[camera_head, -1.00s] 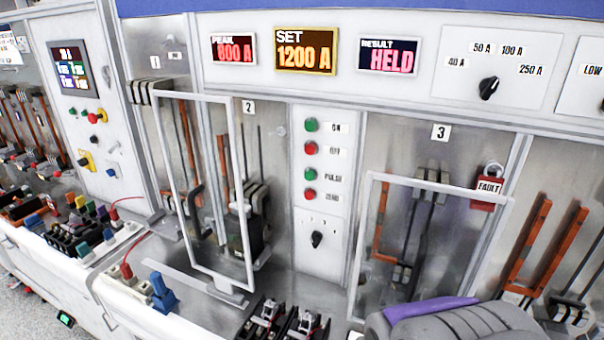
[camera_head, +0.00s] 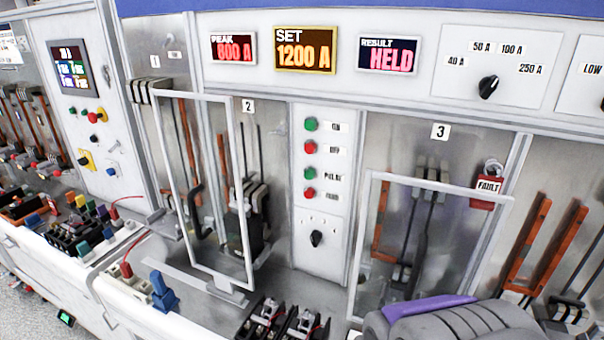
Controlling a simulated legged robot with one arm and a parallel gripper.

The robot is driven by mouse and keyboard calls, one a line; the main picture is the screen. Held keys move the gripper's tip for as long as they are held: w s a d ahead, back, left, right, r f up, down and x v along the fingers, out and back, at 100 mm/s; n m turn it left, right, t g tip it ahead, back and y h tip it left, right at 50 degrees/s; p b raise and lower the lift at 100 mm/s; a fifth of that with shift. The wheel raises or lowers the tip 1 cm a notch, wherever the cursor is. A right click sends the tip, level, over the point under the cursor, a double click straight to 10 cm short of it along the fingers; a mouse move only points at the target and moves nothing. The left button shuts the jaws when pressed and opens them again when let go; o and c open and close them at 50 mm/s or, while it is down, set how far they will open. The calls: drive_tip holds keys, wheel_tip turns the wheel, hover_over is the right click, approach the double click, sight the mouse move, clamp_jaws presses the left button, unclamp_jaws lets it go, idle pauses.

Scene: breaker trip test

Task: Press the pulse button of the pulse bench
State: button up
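The pulse bench has a white button panel (camera_head: 322,262) in the middle of the view. The pulse button (camera_head: 309,173) is green and is the third one down, with the PULSE label on its right. Above it are the green ON button (camera_head: 311,124) and the red OFF button (camera_head: 309,148); below it is the red ZERO button (camera_head: 309,193). No finger touches the pulse button, and nothing hides it. A grey ribbed part with a purple strip shows at the lower right, apart from the panel. No gripper fingers can be made out.
Displays read PEAK 800 A (camera_head: 234,48), SET 1200 A (camera_head: 305,51) and RESULT HELD (camera_head: 387,56). A rotary knob (camera_head: 316,239) sits below the buttons. Clear framed guards stand at bay 2 (camera_head: 244,190) and bay 3 (camera_head: 489,240).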

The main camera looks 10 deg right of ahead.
clamp_jaws()
idle(1.4)
